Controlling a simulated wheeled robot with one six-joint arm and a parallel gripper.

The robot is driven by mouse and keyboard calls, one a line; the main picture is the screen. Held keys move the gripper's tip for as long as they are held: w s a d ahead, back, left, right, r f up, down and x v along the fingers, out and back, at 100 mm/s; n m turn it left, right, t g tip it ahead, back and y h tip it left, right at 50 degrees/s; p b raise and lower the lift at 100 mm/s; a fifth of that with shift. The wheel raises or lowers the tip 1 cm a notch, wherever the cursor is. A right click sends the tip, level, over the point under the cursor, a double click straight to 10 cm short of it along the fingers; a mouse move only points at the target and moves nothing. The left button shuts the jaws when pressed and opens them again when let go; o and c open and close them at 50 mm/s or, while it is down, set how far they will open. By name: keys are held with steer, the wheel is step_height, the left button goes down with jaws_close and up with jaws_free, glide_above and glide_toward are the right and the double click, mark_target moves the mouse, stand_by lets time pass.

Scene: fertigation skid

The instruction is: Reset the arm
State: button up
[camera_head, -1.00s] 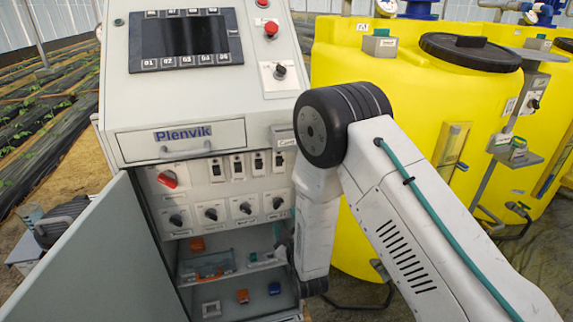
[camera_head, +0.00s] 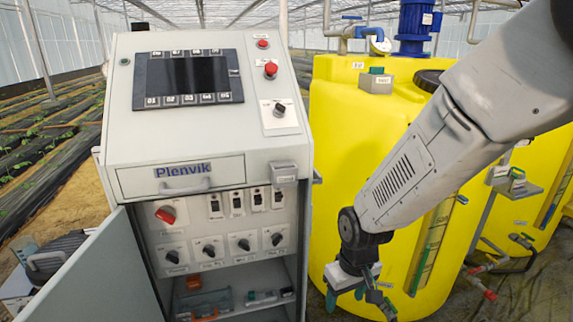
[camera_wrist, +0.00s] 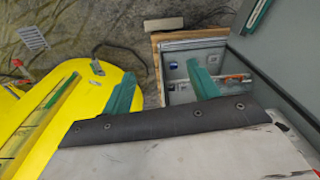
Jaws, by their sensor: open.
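My gripper (camera_head: 362,297) hangs in front of the nearest yellow tank, to the right of the open cabinet, in the head view. In the wrist view, the two green fingers of my gripper (camera_wrist: 162,88) are spread well apart with nothing between them. The grey Plenvik control cabinet (camera_head: 220,128) stands at the left of the head view with its lower door (camera_head: 98,270) swung open. My gripper is apart from the cabinet and holds nothing.
Yellow tanks (camera_head: 335,150) stand to the right, close behind my arm. The cabinet's lower shelf holds small parts, including an orange and blue-grey item (camera_head: 205,303). A red-handled valve (camera_head: 489,295) sits low at the right. Soil beds lie at the far left.

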steer(key=s+d+r+m, duration=0.2)
steer(key=s+d+r, duration=0.4)
steer(key=s+r, duration=0.3)
steer(key=s+d+r+m+t, duration=0.1)
steer(key=s+d+r+m, duration=0.1)
steer(key=s+d+r, duration=0.5)
step_height(320, 180, up, 6)
steer(key=s, duration=0.2)
steer(key=shift+s+d+m+h, duration=0.25)
steer(key=shift+s+m+h, duration=0.05)
steer(key=shift+s+m, duration=0.1)
stand_by(0.4)
